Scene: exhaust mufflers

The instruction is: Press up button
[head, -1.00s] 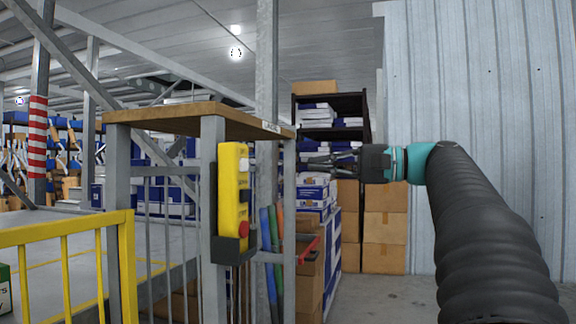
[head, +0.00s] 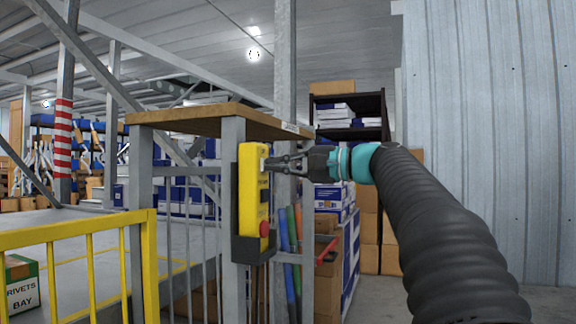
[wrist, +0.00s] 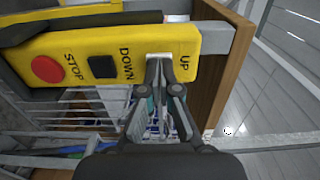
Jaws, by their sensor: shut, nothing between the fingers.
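The yellow control box (head: 250,195) hangs on a grey post, and it fills the upper left of the wrist view (wrist: 110,45). The wrist view shows its red STOP button (wrist: 47,69), its black DOWN button (wrist: 102,67) and a white button (wrist: 150,70) beside the word UP. My gripper (wrist: 160,64) is shut and empty, with its fingertips over the white UP button and partly hiding it. In the head view my gripper (head: 267,164) reaches the upper part of the box from the right. I cannot tell whether the fingertips touch or push in the button.
A wooden board (head: 215,120) sits on the post frame just above the box. A yellow railing (head: 80,235) stands at the left. Shelving with boxes (head: 345,118) and stacked cartons are behind. A corrugated wall (head: 490,130) rises at the right.

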